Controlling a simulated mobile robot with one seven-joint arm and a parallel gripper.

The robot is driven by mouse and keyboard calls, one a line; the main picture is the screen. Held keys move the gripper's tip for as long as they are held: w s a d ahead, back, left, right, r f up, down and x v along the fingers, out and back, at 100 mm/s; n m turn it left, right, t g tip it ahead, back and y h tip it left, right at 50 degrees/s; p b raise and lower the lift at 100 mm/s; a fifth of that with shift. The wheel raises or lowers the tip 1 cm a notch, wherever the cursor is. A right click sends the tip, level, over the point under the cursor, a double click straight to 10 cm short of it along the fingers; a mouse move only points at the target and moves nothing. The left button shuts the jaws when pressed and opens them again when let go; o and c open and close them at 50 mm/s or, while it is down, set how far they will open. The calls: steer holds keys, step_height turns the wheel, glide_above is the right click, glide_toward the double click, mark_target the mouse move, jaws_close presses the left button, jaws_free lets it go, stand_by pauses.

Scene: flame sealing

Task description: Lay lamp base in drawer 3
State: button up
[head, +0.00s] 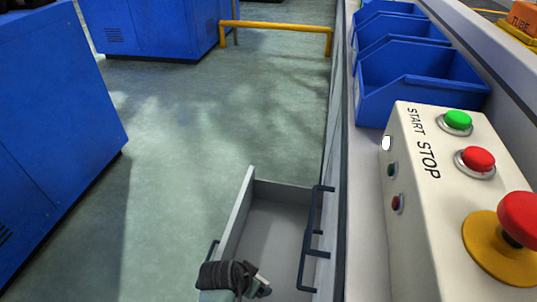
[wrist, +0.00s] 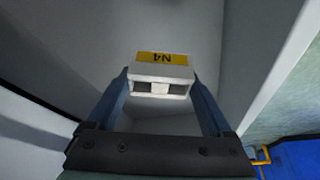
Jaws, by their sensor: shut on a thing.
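A white block with a yellow label reading N4 (wrist: 160,73), which I take to be the lamp base, shows upside down in the wrist view. My gripper (wrist: 160,84) is shut on it, one finger on each side. In the head view an open grey drawer (head: 268,225) sticks out from the bench at the bottom middle; no number is readable on it. My gripper (head: 263,284) shows there at the drawer's near end, with the block hard to make out. In the wrist view grey drawer walls (wrist: 265,60) surround the block; its height above the floor is unclear.
Dark handles (head: 320,215) stand out from the bench front beside the drawer. A control box (head: 440,200) with buttons and blue bins (head: 415,80) stand on the bench. Blue cabinets (head: 60,120) and a yellow rail (head: 275,27) stand on the floor. The visible drawer floor looks empty.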

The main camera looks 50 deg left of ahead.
step_height(320, 180, down, 8)
steer(key=b, duration=0.5)
steer(key=shift+f, duration=0.2)
steer(key=shift+r, duration=0.1)
steer(key=o, duration=1.2)
steer(key=shift+c, duration=0.2)
steer(key=p+v, duration=0.8)
steer(key=v, duration=0.4)
